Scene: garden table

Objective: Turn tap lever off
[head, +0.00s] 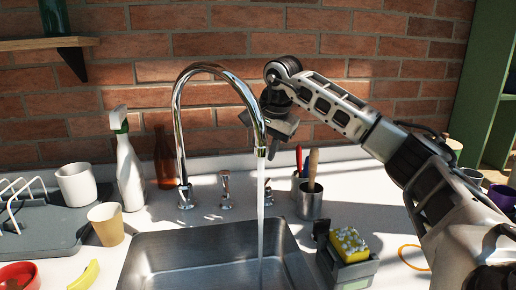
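A chrome gooseneck tap (178,130) rises behind the sink and curves over it. A stream of water (261,215) runs from its spout down into the metal sink (200,258). One small upright chrome lever (226,190) stands to the right of the tap's base. Another (268,192) stands further right, behind the water stream. My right gripper (280,130) hangs just behind and to the right of the spout, above the levers and apart from them. Its fingers are partly hidden, so its opening does not show. My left gripper is out of view.
A metal cup of utensils (309,204) and a caddy with a yellow sponge (348,248) stand right of the sink. A white spray bottle (129,170), a brown bottle (165,160) and a beige cup (106,224) stand left. The brick wall (215,120) is close behind.

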